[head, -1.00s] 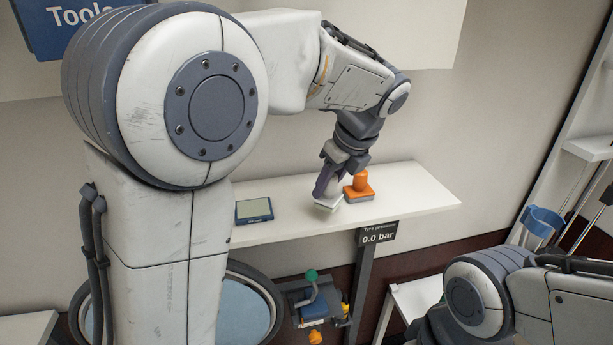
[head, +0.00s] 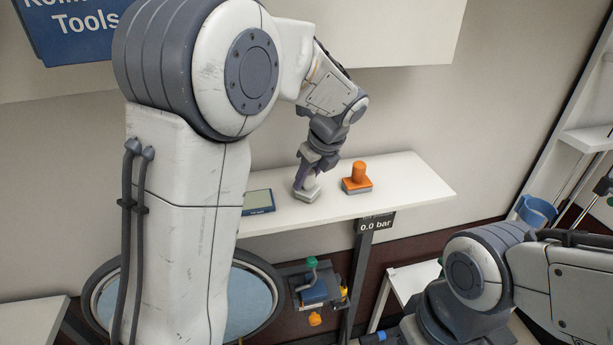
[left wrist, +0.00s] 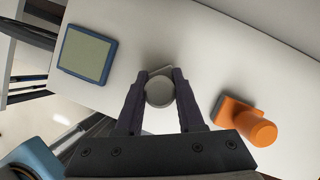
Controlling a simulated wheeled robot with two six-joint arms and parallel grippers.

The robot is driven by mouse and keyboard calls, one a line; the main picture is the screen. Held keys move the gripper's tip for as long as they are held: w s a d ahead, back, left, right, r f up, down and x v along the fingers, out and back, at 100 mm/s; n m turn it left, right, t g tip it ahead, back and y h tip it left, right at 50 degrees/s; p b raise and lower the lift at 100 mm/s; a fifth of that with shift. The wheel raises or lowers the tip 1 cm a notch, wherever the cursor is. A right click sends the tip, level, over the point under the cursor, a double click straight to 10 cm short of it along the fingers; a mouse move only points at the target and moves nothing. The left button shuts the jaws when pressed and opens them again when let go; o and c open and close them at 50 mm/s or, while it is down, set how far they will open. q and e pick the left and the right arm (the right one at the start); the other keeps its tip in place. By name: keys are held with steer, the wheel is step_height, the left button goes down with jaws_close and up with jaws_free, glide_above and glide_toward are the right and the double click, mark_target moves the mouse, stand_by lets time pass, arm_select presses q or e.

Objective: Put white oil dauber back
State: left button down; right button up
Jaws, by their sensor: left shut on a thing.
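The white oil dauber (head: 307,195) has a pale round handle and a grey-edged square base. It is upright at the white shelf, between the orange dauber and the flat tablet-like device; its base looks on or just above the surface. My left gripper (head: 307,176) points down and is shut on its handle. In the left wrist view the round handle top (left wrist: 160,91) sits between the two dark fingers (left wrist: 160,88), hiding most of the base. My right arm shows at the lower right; its gripper is not visible.
An orange dauber (head: 357,180) stands to the right on the shelf (head: 415,185), apart from the white one. A blue-framed device (head: 258,201) lies to the left. The shelf's right end is clear.

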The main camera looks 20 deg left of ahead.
mark_target(313, 175)
arm_select(q)
steer(key=c, duration=0.5)
jaws_free()
steer(key=shift+f, duration=0.1)
steer(key=shift+d+r, duration=0.2)
steer(key=shift+r, duration=0.3)
steer(key=r, duration=0.1)
steer(key=s+d+r+b, duration=0.1)
steer(key=d+r+b, duration=0.1)
steer(key=shift+s+d+r, duration=0.2)
steer(key=shift+d+r, duration=0.05)
steer(key=s+d+b, duration=0.3)
steer(key=s+d, duration=0.2)
steer(key=d, duration=0.4)
steer(key=s+d+f+n+h, duration=0.1)
steer(key=s+f+n, duration=0.3)
steer(key=s, duration=0.3)
steer(key=s+d+f+n+g+h, duration=0.1)
steer(key=s+f+n+h, duration=0.1)
steer(key=s+f+n, duration=0.2)
steer(key=s+d+f+n+g+h, duration=0.1)
steer(key=s+d+f+n+h, duration=0.1)
steer(key=s+f+n, duration=0.3)
steer(key=shift+s+d+n, duration=0.1)
steer(key=shift+s+n, duration=0.8)
steer(key=shift+s, duration=0.8)
steer(key=shift+s+n, duration=0.9)
steer(key=shift+s, duration=0.75)
